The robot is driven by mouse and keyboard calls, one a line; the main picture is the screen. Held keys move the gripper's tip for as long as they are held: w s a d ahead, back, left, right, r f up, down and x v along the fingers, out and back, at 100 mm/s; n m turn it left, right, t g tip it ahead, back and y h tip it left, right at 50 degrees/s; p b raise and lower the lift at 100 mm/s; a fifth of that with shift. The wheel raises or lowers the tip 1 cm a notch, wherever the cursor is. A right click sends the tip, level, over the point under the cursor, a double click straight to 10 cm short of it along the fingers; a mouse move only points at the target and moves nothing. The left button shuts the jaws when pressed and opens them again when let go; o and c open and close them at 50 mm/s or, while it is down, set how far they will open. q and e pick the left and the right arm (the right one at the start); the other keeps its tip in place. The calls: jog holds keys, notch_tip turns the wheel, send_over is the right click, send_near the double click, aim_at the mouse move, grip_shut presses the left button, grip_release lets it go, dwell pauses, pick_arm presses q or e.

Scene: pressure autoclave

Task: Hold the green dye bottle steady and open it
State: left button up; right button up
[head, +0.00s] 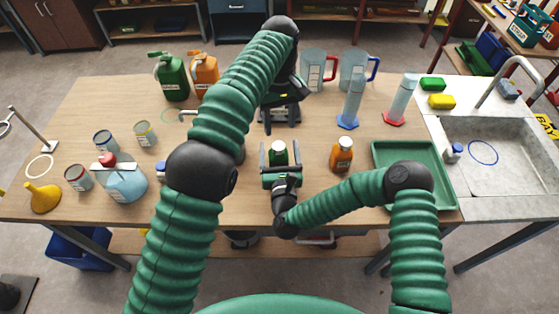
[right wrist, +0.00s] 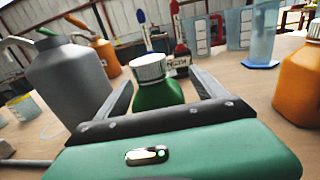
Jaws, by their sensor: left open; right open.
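The green dye bottle (head: 278,155) stands upright on the table in the head view. It has a white ribbed cap (right wrist: 150,67), clear in the right wrist view, where its green body (right wrist: 158,95) shows below. My right gripper (head: 279,150) is open, with one finger on each side of the bottle; in the right wrist view gaps show between the fingers (right wrist: 164,92) and the bottle. The bottle's lower part is hidden behind the gripper there. My left gripper (head: 280,103) is open and empty, farther back beyond the bottle, partly hidden by its own arm.
An orange bottle (head: 342,157) stands right of the green one, beside a green tray (head: 451,190). Graduated cylinders (head: 349,105) and beakers (head: 313,70) stand behind. Jugs (head: 172,78), jars (head: 145,133) and a wash bottle (head: 125,185) are on the left. A sink (head: 485,165) is far right.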

jog(key=shift+w, duration=0.5)
jog(key=shift+a+r, duration=0.1)
jog(key=shift+a, duration=0.2)
jog(key=shift+c, duration=0.6)
jog(key=shift+d, duration=0.15)
grip_shut()
